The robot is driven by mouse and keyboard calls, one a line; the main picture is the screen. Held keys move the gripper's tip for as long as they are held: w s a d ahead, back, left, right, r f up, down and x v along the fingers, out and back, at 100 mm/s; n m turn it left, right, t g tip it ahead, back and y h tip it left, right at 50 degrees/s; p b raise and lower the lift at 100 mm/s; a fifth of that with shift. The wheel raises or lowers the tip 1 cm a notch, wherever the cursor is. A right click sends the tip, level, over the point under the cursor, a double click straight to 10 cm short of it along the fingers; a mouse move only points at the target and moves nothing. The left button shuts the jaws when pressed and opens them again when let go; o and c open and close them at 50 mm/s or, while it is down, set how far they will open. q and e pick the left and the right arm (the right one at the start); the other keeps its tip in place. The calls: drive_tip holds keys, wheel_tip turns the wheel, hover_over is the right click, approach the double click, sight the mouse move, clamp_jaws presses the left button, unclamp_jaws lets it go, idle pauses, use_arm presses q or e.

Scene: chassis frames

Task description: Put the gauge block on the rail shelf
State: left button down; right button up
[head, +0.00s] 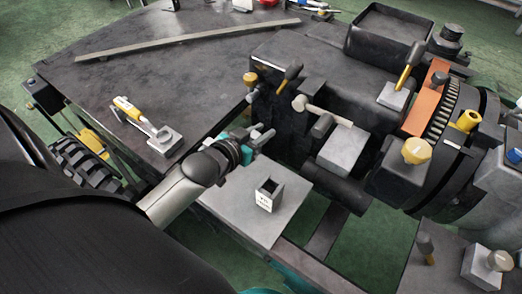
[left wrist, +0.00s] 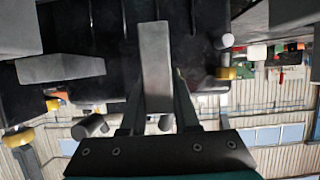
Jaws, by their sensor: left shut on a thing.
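My left gripper (head: 262,138) reaches in over the back of a light grey flat plate, which looks like the rail shelf (head: 240,212). In the left wrist view, a plain grey bar-shaped block, which looks like the gauge block (left wrist: 155,65), sits between the two dark fingers (left wrist: 157,100). The gripper is shut on it. In the head view the block is hard to tell from the fingers. I cannot tell whether it touches anything beyond the gripper. My right gripper is not in view.
A small dark open-topped box (head: 268,194) with a white label stands on the plate. A large dark machine (head: 300,80) with knobs and levers stands close behind and right of the gripper. A dark table (head: 190,75) holds a long metal bar (head: 185,40) and a yellow-handled tool (head: 128,107).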

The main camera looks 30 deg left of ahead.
use_arm(q)
wheel_tip(320, 180, down, 2)
drive_tip(key=shift+f+b, duration=0.2)
drive_tip(key=shift+b, duration=0.1)
wheel_tip(320, 180, down, 4)
drive_tip(key=shift+r+b, duration=0.2)
drive_tip(key=shift+b, duration=0.6)
drive_tip(key=shift+f, duration=0.25)
drive_tip(key=c, duration=1)
unclamp_jaws()
drive_tip(key=o, duration=0.3)
drive_tip(key=shift+o, duration=0.2)
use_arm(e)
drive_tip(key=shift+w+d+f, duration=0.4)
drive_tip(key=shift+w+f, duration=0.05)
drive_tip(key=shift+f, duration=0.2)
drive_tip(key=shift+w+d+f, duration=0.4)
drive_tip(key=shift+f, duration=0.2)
